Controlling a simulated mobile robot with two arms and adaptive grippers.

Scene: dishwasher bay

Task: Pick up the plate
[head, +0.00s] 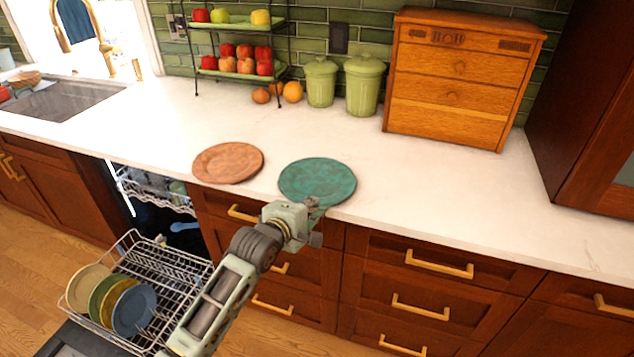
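A teal plate (318,181) lies flat on the white counter near its front edge. A brown-orange plate (228,162) lies flat just left of it. More plates, cream, green, yellow and blue-grey (134,308), stand on edge in the pulled-out dishwasher rack. My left gripper (313,207) is at the front rim of the teal plate and covers a little of it. Its fingers are small and partly hidden by its own body, so I cannot tell whether they are open or touch the plate. My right gripper is out of view.
The dishwasher rack (165,272) juts out at lower left, below the counter. A wooden drawer chest (455,80), green canisters (362,88) and a fruit stand (240,68) stand at the back. The counter (440,200) right of the teal plate is clear.

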